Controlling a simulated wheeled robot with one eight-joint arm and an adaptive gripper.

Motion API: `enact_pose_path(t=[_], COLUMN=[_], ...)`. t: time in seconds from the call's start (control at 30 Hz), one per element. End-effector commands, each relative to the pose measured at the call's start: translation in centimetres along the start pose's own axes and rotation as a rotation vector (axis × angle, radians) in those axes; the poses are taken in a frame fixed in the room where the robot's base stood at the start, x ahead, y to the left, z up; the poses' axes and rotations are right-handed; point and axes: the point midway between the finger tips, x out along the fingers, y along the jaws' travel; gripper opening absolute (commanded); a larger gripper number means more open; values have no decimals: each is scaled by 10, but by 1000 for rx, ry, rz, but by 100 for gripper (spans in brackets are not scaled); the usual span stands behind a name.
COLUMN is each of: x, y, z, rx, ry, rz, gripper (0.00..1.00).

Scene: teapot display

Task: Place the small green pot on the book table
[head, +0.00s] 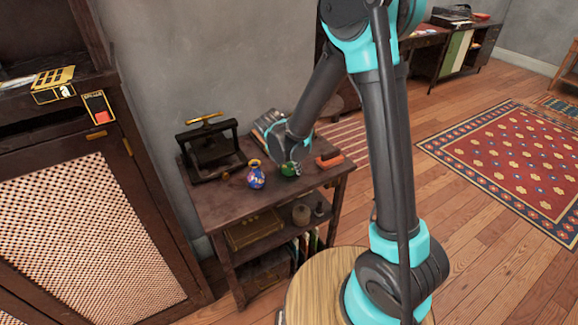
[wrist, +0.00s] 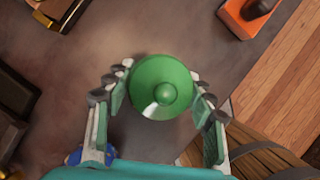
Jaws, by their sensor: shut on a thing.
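The small green pot (head: 289,169) is on or just above the top of the dark wooden table (head: 216,205) in the head view. In the wrist view the green pot (wrist: 162,85) shows from above, with a round knob on its lid. My gripper (wrist: 160,98) has one finger on each side of it and is shut on it. In the head view my gripper (head: 290,157) comes down over the pot from above and hides part of it. I cannot tell whether the pot's base touches the tabletop.
A blue patterned vase (head: 256,175) stands left of the pot. A black press (head: 210,148) is at the back left, books (head: 268,124) are behind, and an orange-based object (head: 329,160) is at the right. The table's front strip is clear.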

Motion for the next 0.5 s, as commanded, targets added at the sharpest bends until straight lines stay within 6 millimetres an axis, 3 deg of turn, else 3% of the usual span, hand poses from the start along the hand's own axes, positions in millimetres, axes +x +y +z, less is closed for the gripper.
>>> enact_pose_path(t=[0.2, 0.23, 0.37, 0.5], x=[2, 2, 2, 2], y=[0, 0, 0, 0], z=[-1, -1, -1, -1], rx=[0, 0, 0, 0], ry=[0, 0, 0, 0], rz=[0, 0, 0, 0], gripper=[19, 58, 74, 75])
